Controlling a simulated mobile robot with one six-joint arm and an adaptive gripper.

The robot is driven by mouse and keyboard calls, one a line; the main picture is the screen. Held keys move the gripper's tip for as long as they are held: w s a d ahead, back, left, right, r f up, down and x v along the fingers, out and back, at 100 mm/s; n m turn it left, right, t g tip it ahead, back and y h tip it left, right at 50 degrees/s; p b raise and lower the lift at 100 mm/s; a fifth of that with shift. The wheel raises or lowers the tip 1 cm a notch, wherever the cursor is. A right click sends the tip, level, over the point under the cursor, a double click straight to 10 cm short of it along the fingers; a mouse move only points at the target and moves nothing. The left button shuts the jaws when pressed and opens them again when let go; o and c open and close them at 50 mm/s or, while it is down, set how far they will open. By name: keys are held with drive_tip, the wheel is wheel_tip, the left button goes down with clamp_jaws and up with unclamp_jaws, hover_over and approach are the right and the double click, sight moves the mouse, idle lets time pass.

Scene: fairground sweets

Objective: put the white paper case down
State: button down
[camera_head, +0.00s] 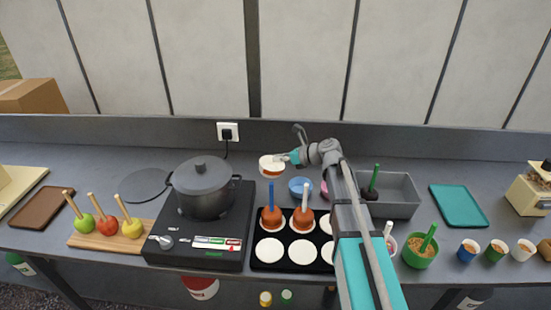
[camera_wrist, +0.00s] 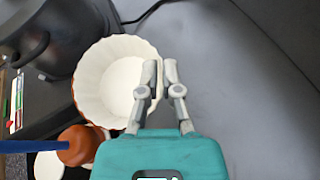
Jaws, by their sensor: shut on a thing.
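The white paper case (camera_head: 271,166) is a round fluted cup, held above the counter behind the black tray. It also shows in the wrist view (camera_wrist: 104,88), with its near right rim between my fingertips. My gripper (camera_head: 291,157) is shut on that rim, and its two grey fingers show in the wrist view (camera_wrist: 158,85). The case looks empty inside. My arm hides the tray's right side.
A dark pot (camera_head: 203,188) on a black hob (camera_head: 190,240) stands left of the case. A teal tray (camera_head: 459,205) lies further right. Bare counter shows behind the black tray.

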wheel_tip(320, 180, up, 20)
drive_tip(key=p, duration=2)
drive_tip(key=shift+r, duration=0.1)
